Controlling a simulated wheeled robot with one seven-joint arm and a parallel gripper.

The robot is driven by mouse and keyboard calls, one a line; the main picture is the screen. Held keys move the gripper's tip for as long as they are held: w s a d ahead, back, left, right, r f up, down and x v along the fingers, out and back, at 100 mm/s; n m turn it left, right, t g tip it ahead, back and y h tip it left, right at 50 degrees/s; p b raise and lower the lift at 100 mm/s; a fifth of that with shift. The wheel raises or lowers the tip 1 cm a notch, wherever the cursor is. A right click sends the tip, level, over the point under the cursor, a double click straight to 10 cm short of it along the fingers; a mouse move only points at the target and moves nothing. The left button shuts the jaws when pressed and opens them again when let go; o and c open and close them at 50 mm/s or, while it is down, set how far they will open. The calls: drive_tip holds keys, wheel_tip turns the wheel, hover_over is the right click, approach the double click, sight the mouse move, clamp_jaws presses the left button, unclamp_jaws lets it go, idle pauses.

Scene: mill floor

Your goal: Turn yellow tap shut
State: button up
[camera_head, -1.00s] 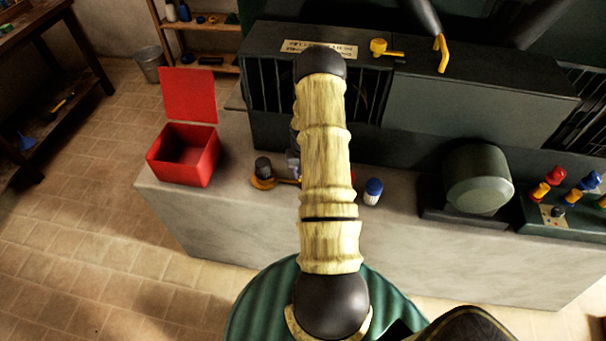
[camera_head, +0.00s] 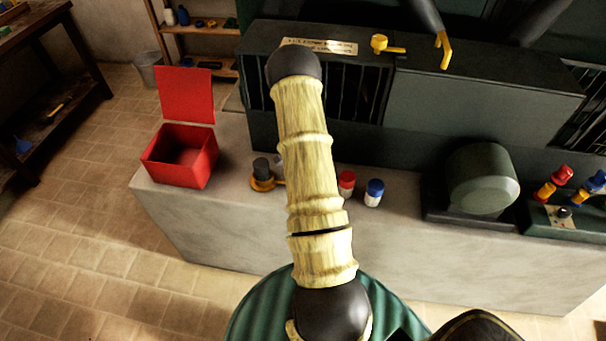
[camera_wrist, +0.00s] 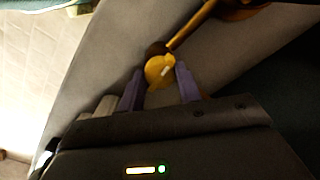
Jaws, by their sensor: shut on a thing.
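The yellow tap (camera_head: 262,184) is on the bench, left of my arm, with an orange-yellow round base and a dark grey cylinder on top. Its lever points right, toward my arm, which hides the far part. In the wrist view the yellow lever (camera_wrist: 184,37) runs from the orange-brown body at the top down to a rounded yellow end. My gripper (camera_wrist: 160,84) has its two purple fingers on either side of that rounded end and is shut on it. In the head view my arm hides most of the gripper.
An open red box (camera_head: 181,157) stands at the bench's left end. A red-capped jar (camera_head: 346,184) and a blue-capped jar (camera_head: 374,192) stand right of my arm. The dark machine (camera_head: 480,105) rises behind, with another yellow lever (camera_head: 384,45) on top.

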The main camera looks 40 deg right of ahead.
drive_tip(key=shift+m, duration=1.1)
drive_tip(key=o, duration=1)
drive_tip(key=shift+r, duration=0.15)
wheel_tip(320, 180, up, 17)
drive_tip(key=b, duration=0.1)
drive_tip(key=shift+b, duration=0.3)
